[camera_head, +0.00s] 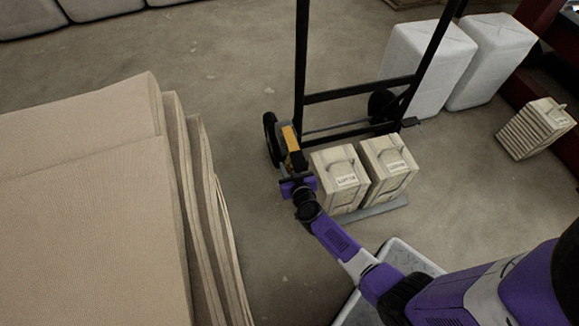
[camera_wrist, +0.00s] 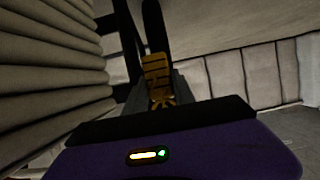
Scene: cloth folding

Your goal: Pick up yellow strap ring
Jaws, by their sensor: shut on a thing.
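The yellow strap ring (camera_head: 291,139) shows in the head view just beyond the end of my purple arm, beside the left wheel of a black hand truck. It also shows in the wrist view (camera_wrist: 156,72) as a ribbed yellow piece between my fingers. My gripper (camera_wrist: 160,100) is shut on it. In the head view my gripper (camera_head: 296,168) is seen from above and its fingers are mostly hidden. I cannot tell whether the ring touches the hand truck.
The black hand truck (camera_head: 360,89) stands upright behind two strapped beige boxes (camera_head: 343,177) on its plate. Large tan stacked sheets (camera_head: 80,220) fill the left. White containers (camera_head: 428,62) stand at the back right, near another beige bundle (camera_head: 536,128). Bare floor lies at the upper left.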

